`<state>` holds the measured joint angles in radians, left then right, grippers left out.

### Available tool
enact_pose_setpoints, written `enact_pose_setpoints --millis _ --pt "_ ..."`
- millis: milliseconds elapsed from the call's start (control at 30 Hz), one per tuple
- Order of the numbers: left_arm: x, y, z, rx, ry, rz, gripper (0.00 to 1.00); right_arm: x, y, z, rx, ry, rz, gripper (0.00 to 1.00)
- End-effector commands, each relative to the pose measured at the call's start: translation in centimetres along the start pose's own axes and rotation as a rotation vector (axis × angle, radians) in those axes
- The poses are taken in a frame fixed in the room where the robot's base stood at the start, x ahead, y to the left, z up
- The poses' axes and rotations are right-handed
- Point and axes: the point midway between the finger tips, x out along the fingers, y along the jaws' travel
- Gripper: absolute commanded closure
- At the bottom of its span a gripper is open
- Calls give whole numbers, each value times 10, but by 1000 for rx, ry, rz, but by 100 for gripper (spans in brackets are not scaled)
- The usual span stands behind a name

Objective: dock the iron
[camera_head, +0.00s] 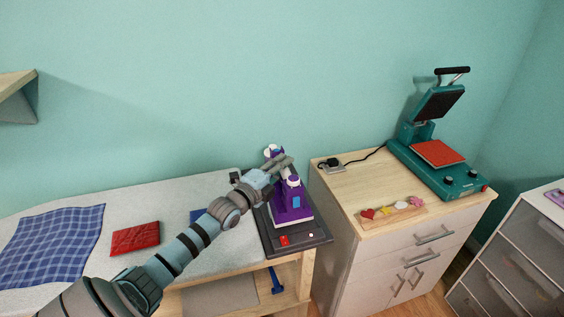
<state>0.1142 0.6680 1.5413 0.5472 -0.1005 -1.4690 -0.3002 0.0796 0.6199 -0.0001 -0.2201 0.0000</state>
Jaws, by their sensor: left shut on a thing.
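The purple and white iron (292,208) is at the right end of the ironing table. It is over a dark grey dock plate (310,238) that has a red button at its front. My left gripper (284,164) is shut on the iron at its upper part, and the arm and fingers hide some of it. A purple and white part (273,151) shows just behind the fingers. I cannot tell whether the iron touches the dock. My right gripper is not in view.
A blue plaid cloth (50,245) and a folded red cloth (135,238) lie on the pale table cover (120,205). A wooden cabinet (350,190) stands to the right with a teal heat press (425,170) and a small tray of shapes (393,215). A shelf (15,90) juts out at left.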

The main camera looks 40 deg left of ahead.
Motion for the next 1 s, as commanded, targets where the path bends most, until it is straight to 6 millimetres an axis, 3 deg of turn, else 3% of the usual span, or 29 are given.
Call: enact_pose_setpoints --millis 33,367,400,500,833,1000 --pt "1 6 -1 1 2 -9 100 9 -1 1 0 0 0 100" --pt "1 6 -1 2 2 -9 100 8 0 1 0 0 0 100" --pt "0 9 0 1 0 0 76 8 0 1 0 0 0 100" --pt "0 8 0 0 0 -1 60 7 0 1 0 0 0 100" --pt "0 6 0 0 0 -1 59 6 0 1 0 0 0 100" --pt "-9 2 1 -1 -4 1 59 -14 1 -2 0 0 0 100"
